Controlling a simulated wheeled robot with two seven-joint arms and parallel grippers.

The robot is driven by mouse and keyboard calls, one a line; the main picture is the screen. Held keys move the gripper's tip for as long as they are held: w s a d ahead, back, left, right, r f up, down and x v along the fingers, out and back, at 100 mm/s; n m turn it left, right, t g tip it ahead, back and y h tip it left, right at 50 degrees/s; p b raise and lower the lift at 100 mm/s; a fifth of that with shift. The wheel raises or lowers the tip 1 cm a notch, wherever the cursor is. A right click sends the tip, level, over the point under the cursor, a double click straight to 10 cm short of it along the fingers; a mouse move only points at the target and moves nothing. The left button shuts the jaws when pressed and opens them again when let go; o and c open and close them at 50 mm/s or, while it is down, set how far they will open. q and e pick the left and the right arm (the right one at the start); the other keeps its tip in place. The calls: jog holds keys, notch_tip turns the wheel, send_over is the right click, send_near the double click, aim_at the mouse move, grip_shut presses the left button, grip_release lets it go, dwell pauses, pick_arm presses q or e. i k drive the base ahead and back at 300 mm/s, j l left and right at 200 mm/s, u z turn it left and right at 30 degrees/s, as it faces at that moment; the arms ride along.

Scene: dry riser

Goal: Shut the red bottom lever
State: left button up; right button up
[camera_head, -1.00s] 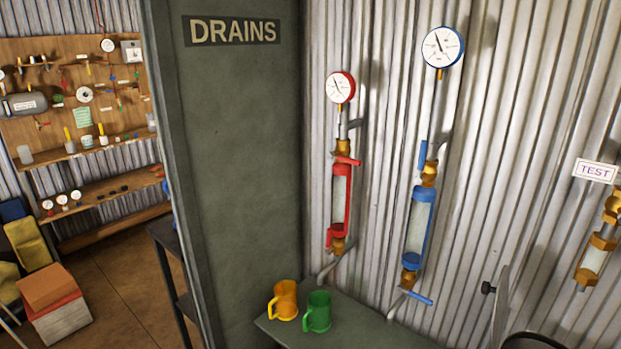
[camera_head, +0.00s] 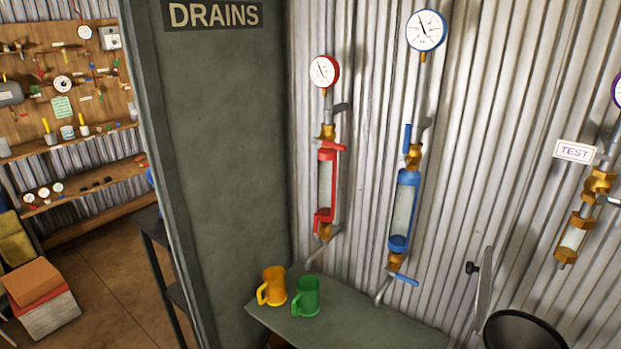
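The red riser (camera_head: 326,185) is a sight-glass pipe with red caps on the corrugated wall, with a red-rimmed gauge (camera_head: 324,72) above it. The red bottom lever (camera_head: 317,222) is at its lower end, on the left side of the brass valve (camera_head: 324,230), and looks roughly upright, along the pipe. Neither of my grippers is in view.
A blue riser (camera_head: 403,210) stands to the right, its bottom lever (camera_head: 405,280) sticking out rightward. A yellow mug (camera_head: 273,287) and a green mug (camera_head: 307,297) stand on the shelf (camera_head: 350,325) below. A dark green panel (camera_head: 215,150) stands left. A black bin (camera_head: 522,332) is lower right.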

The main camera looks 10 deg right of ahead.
aim_at(316, 223)
jog(key=i+j+z, duration=0.15)
jog(key=i, duration=0.3)
jog(key=i+z, duration=0.15)
jog(key=i, duration=0.3)
jog(key=i+j+z, duration=0.15)
jog(key=i, duration=0.25)
jog(key=j, duration=0.1)
